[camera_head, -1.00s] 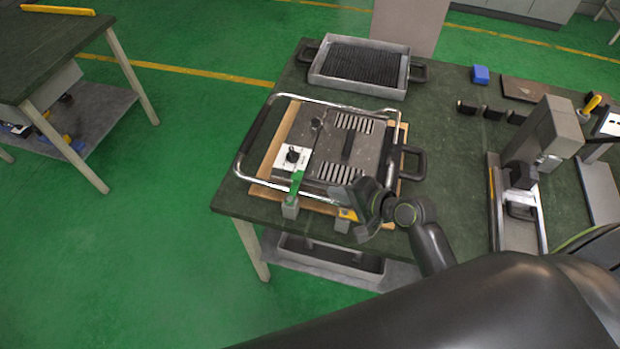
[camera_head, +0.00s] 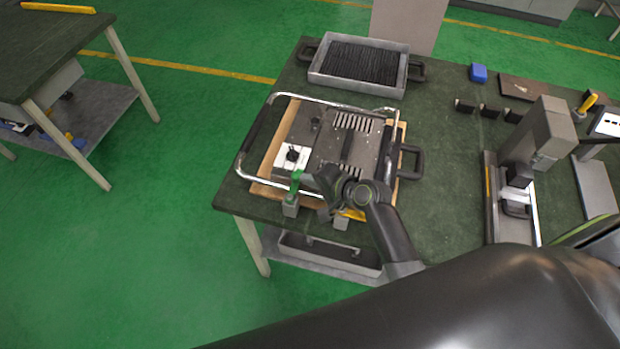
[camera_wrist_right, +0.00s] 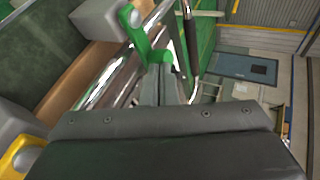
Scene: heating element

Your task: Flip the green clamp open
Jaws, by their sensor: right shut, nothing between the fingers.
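The green clamp (camera_head: 296,183) stands on a grey block (camera_head: 291,208) at the table's front edge, beside the front left part of the heating element (camera_head: 340,140). Its green handle points up in the head view. It also shows in the right wrist view (camera_wrist_right: 147,45), just beyond my fingertips. My right gripper (camera_head: 308,181) is shut and empty, right beside the green handle; whether it touches the handle I cannot tell. In the right wrist view the closed fingers (camera_wrist_right: 163,85) point at the handle's lower part. My left gripper is not in view.
A yellow clamp (camera_head: 352,214) on a second grey block stands just right of the green one, under my right wrist. A chrome frame (camera_head: 243,165) surrounds the heating element. A grey tray (camera_head: 362,65) stands behind.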

